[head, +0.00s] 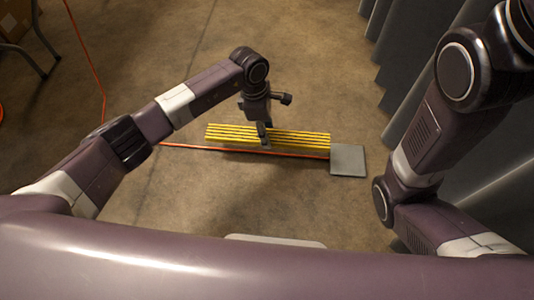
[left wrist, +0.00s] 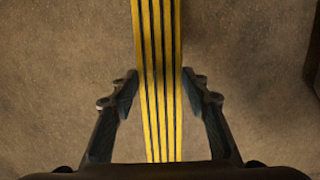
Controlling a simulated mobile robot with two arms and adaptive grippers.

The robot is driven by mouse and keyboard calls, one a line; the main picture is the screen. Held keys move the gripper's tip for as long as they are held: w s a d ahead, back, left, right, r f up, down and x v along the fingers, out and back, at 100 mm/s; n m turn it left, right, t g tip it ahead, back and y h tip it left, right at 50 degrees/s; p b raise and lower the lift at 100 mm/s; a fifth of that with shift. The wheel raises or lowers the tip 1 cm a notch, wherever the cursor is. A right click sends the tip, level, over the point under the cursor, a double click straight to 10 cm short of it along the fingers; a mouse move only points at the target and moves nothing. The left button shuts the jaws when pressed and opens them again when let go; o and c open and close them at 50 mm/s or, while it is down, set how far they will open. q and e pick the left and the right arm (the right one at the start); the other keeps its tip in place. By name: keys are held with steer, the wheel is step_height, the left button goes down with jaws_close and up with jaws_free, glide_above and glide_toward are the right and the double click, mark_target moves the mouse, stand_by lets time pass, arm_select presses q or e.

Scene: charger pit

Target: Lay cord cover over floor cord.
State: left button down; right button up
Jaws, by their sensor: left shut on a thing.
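The cord cover (head: 225,134) is a long yellow strip with dark lengthwise stripes, lying left to right in the head view. My left gripper (head: 265,141) comes down from above and is shut across its middle. In the left wrist view the cover (left wrist: 157,40) runs between the two fingers (left wrist: 160,88). The orange floor cord (head: 200,148) runs along the near side of the cover, almost parallel to it. I cannot tell whether the cover is on the floor or a little above it. My right gripper is out of view.
A flat grey square plate (head: 348,160) lies at the right end of the cord. Grey pleated panels (head: 400,70) stand along the right. A table with metal legs (head: 35,45) is at the upper left. The floor between is clear.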

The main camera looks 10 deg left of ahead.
mark_target(269, 154)
arm_select(q)
step_height(269, 154, down, 9)
steer(key=b, duration=0.5)
steer(key=shift+f, duration=0.1)
steer(key=shift+f, duration=0.15)
steer(key=c, duration=1.1)
jaws_free()
steer(key=r+p, duration=0.3)
steer(key=r, duration=0.1)
steer(key=a+r+p, duration=0.1)
steer(key=r+p, duration=0.2)
steer(key=r, duration=0.1)
steer(key=a+r+p, duration=0.1)
steer(key=r+p, duration=0.2)
steer(key=r, duration=0.1)
